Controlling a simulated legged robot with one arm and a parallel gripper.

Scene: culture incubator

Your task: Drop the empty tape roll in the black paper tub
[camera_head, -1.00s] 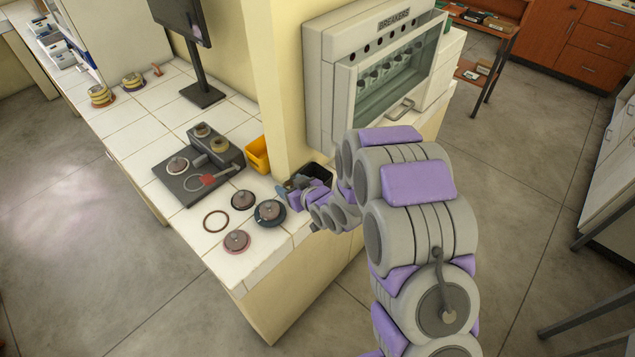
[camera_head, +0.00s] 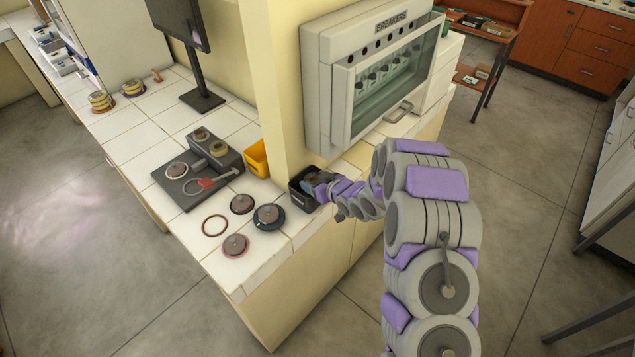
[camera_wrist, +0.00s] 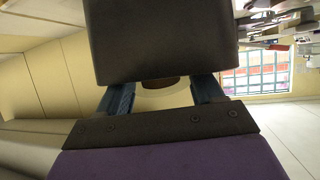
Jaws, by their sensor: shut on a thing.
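The black paper tub (camera_head: 298,199) stands on the white tiled counter, right of the yellow bin and against the base of the cream pillar. My gripper (camera_head: 312,184) is at the tub's opening, over its right part; my wrist hides part of the rim. In the wrist view the gripper's two blue fingers (camera_wrist: 163,94) hold a pale rounded thing with a brown middle, which looks like the tape roll (camera_wrist: 165,98). A dark wall, apparently the tub (camera_wrist: 160,40), fills the top of that view and covers part of the roll and the fingertips.
A yellow bin (camera_head: 257,158) stands left of the tub. A dark tape dispenser (camera_head: 215,160) carries tape rolls. A thin brown ring (camera_head: 215,225) and several round discs (camera_head: 269,216) lie on the counter (camera_head: 262,253). The breaker box (camera_head: 340,100) hangs close behind my arm.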

